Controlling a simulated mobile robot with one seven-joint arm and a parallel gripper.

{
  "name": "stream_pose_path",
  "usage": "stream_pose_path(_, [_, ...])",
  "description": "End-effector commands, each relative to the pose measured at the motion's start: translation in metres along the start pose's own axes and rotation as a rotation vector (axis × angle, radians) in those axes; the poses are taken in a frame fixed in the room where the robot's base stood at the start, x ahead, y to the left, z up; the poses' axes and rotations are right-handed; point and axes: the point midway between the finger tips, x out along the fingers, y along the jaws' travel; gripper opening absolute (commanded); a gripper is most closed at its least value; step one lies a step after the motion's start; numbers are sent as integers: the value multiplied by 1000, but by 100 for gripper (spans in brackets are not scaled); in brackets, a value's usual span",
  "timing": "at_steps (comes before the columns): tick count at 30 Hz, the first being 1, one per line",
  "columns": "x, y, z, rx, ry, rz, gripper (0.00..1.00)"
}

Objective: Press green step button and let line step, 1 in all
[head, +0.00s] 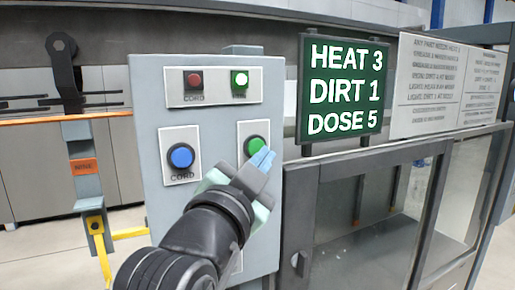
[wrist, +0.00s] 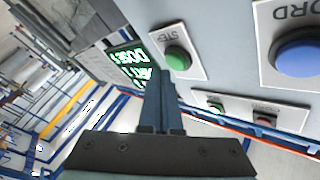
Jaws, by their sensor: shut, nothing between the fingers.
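The green step button (head: 255,144) sits on a pale plate on the right of the grey control box (head: 160,110). In the wrist view it shows (wrist: 177,58) beside an upside-down "STEP" label. My gripper (head: 263,160) is shut and empty, its blue-grey fingertips just in front of the button's lower right edge in the head view. In the wrist view the fingertips (wrist: 167,76) lie just below the button; I cannot tell whether they touch it. The button's lower edge is partly hidden by the fingers in the head view.
A blue button (head: 181,157) is left of the green one. Above are a dark red lamp (head: 193,80) and a lit green lamp (head: 239,79). A green sign (head: 345,88) reads HEAT 3, DIRT 1, DOSE 5.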

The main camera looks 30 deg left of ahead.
Motion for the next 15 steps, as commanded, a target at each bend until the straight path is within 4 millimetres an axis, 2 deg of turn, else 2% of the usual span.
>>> stream_pose_path(5, [-2, 2, -2, 0, 2, 1, 0])
stream_pose_path(15, [-25, 19, -19, 0, 2, 1, 0])
